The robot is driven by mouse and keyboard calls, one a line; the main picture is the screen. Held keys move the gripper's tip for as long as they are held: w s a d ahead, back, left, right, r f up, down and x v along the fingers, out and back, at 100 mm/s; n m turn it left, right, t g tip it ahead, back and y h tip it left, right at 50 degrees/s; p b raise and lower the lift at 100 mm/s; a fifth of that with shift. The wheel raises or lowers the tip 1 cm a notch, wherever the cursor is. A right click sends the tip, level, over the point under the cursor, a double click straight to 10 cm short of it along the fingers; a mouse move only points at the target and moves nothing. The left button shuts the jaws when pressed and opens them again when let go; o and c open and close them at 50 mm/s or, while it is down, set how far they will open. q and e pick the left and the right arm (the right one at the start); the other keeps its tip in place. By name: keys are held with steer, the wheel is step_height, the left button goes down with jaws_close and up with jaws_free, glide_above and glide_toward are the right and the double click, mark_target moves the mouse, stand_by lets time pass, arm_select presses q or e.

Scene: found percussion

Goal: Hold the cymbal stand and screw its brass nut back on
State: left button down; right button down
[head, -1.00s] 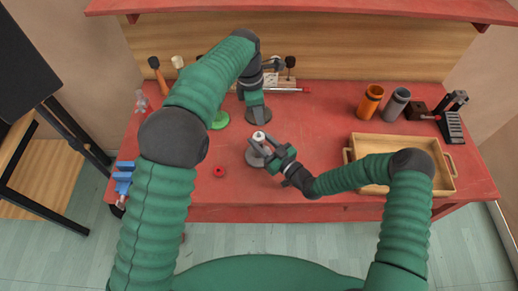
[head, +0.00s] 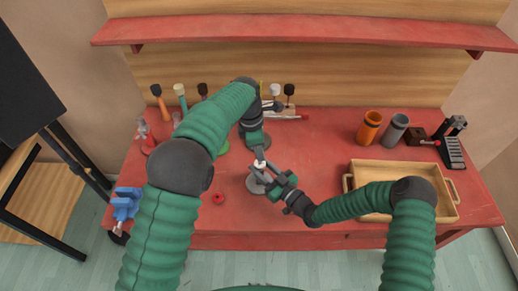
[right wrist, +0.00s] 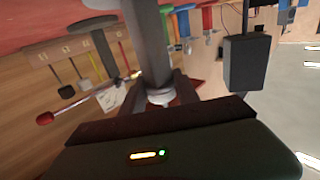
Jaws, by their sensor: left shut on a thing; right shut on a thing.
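The cymbal stand has a round grey base (head: 254,184) on the red table and a pale, silvery upper end (head: 261,164); it looks upright. My right gripper (head: 270,181) is shut on the stand from the right, below its top. In the right wrist view a silvery piece of the stand (right wrist: 161,97) sits between its dark fingers. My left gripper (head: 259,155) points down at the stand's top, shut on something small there. The brass nut is not distinct; the left fingers cover that spot.
A small red ring (head: 219,198) lies left of the stand. A wooden tray (head: 352,200) is at the right, with an orange cup (head: 369,127) and a grey cup (head: 393,130) behind. Several mallets stand at the back. A blue vise (head: 126,204) is at the left edge.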

arm_select(q)
steer(key=shift+a+f, duration=0.15)
steer(key=shift+f, duration=0.75)
arm_select(e)
steer(key=shift+a, duration=0.1)
arm_select(q)
steer(key=shift+f, duration=0.6)
steer(key=c, duration=1.2)
jaws_free()
steer(key=shift+r, duration=2.3)
